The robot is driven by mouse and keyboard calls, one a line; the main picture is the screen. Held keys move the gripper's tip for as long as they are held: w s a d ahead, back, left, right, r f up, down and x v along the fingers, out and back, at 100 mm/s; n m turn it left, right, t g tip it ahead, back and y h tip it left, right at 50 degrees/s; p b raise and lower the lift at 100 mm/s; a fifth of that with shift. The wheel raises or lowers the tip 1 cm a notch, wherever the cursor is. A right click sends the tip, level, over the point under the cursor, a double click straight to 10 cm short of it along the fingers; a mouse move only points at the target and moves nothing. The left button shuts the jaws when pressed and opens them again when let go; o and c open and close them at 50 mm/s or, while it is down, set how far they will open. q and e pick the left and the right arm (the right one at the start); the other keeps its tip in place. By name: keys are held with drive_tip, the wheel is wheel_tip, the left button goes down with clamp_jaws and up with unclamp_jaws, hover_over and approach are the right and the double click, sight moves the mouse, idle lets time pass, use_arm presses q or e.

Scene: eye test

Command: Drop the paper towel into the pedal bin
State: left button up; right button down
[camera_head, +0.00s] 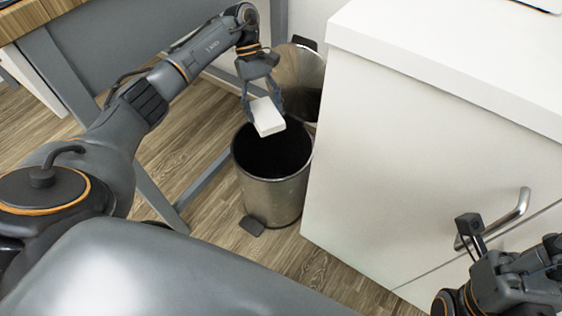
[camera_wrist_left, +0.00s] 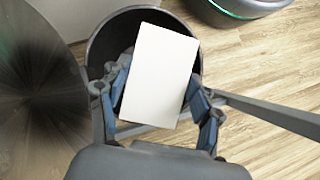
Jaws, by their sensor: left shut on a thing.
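The white paper towel (camera_head: 268,117), a flat rectangular block, is held in my left gripper (camera_head: 264,101), whose fingers are shut on its two sides. It hangs tilted above the open mouth of the pedal bin (camera_head: 272,192), a metal cylinder with a dark inside. The bin's lid (camera_head: 301,68) stands raised behind it. In the left wrist view the paper towel (camera_wrist_left: 158,75) sits between the fingers and covers much of the bin's opening (camera_wrist_left: 103,38). My right gripper (camera_head: 500,262) is at the bottom right, partly cut off; its jaw state is unclear.
A white cabinet (camera_head: 400,150) with a metal handle (camera_head: 515,207) stands close to the right of the bin. A grey table frame (camera_head: 55,75) with a wooden top (camera_head: 30,14) is at the left. Wooden floor (camera_head: 215,212) is clear left of the bin's foot.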

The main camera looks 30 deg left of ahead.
sight(260, 105)
use_arm(q)
drive_tip(key=shift+s+f+b, duration=0.15)
drive_tip(key=shift+f+b, duration=0.2)
drive_tip(key=shift+f, duration=0.45)
drive_tip(key=shift+f+b, duration=0.9)
drive_tip(key=shift+f, duration=1.15)
drive_tip(key=o, duration=1.3)
drive_tip(key=shift+r, duration=0.1)
drive_tip(key=v, duration=0.7)
drive_tip(key=shift+r, duration=0.2)
